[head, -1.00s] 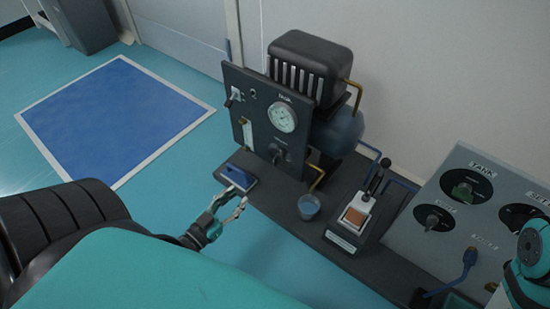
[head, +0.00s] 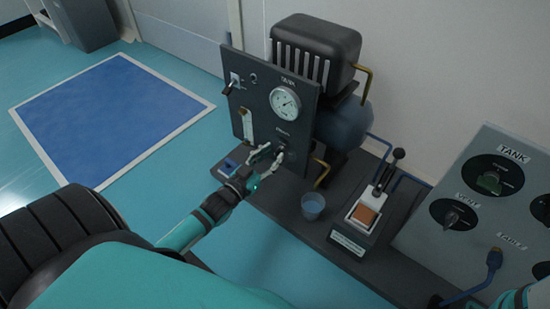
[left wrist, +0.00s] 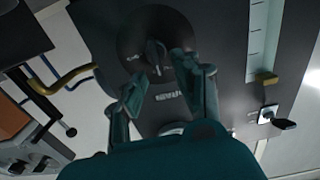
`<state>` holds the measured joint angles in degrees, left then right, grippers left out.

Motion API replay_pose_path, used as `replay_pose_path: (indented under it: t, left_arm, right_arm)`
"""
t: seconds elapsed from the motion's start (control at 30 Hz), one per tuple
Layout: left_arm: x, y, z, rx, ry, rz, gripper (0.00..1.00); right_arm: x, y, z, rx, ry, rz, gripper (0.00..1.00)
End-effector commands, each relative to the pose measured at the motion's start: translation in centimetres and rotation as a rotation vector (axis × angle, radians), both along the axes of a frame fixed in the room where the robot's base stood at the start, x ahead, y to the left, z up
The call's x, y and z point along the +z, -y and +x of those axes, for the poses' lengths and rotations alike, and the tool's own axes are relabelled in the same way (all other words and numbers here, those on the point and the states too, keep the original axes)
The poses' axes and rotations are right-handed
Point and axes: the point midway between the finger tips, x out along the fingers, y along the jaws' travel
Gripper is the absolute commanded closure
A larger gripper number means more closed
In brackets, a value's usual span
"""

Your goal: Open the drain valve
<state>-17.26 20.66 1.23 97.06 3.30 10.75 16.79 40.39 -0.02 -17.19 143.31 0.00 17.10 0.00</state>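The black panel (head: 262,105) on the compressor carries a small dark knob (head: 281,154) low on its face, under a label too small to read surely. In the left wrist view the knob (left wrist: 155,53) sits on a round dark dial, with an upside-down label below it. My left gripper (head: 270,157) is right in front of the knob. In the left wrist view my left gripper (left wrist: 163,80) has its two fingers apart, one to each side of the knob's lower end. I cannot tell whether they touch it. My right gripper is out of view.
A pressure gauge (head: 285,102) and a toggle switch (head: 230,88) sit on the panel. A grey panel (head: 470,205) with knobs is at far right.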

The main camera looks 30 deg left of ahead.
Motion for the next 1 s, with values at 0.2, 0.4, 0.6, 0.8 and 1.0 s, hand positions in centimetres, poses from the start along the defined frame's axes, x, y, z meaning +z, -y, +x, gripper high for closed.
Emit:
replay_pose_path:
  t: [0.2, 0.4, 0.6, 0.8, 1.0]
  left_arm:
    - [-0.1, 0.1, 1.8, 0.0, 0.0, 0.001, 0.69]
    - [0.0, 0.1, 2.0, 0.0, -0.001, 0.001, 0.69]
    - [0.0, 0.1, 2.0, 0.0, -0.001, 0.001, 0.82]
    - [0.0, 0.1, 2.0, 0.0, -0.001, 0.001, 1.0]
    - [0.0, 0.2, 2.0, 0.0, -0.001, 0.002, 1.0]
  right_arm:
    - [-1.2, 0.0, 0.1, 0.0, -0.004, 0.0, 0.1]
    - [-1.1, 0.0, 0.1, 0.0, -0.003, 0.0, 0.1]
    - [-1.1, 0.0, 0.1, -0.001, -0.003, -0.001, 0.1]
    - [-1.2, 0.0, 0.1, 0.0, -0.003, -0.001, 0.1]
    - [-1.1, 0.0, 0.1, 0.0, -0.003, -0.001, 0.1]
